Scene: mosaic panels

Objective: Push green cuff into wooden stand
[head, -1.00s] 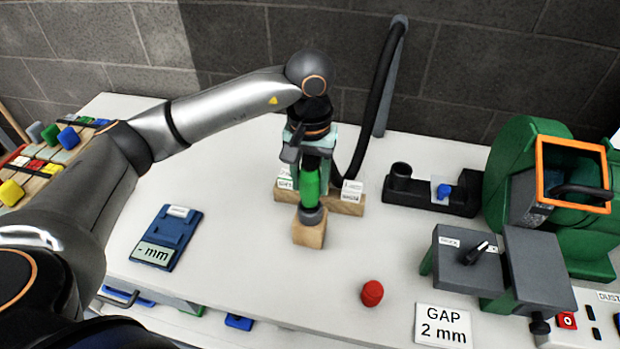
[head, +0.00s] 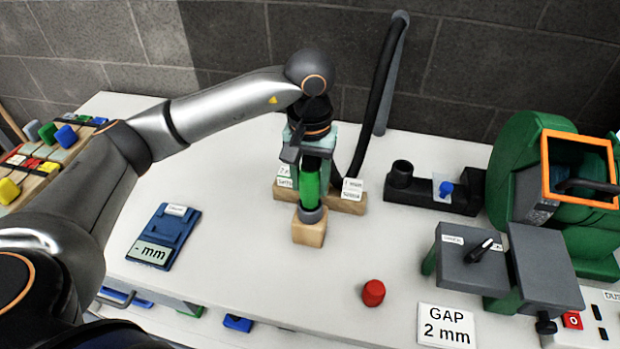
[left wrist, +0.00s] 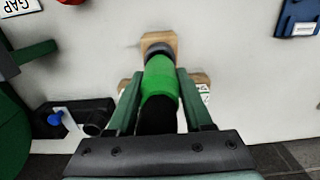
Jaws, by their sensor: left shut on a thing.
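The green cuff (head: 310,186) is upright between the fingers of my left gripper (head: 309,168), which is shut on it. In the left wrist view the green cuff (left wrist: 161,88) lies between the two green fingers of the left gripper (left wrist: 162,82), with a black part at its near end. The cuff's lower end meets a grey ring on the small wooden stand (head: 309,231). The stand also shows in the left wrist view (left wrist: 158,38). I cannot tell how deep the cuff sits in the ring. My right gripper is not in view.
A wooden rack with white labels (head: 347,200) stands just behind the stand. A black holder (head: 432,194), a green machine (head: 525,150) and a red knob (head: 373,293) are to the right. A blue gauge (head: 165,236) lies left. The bench around the stand's front is clear.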

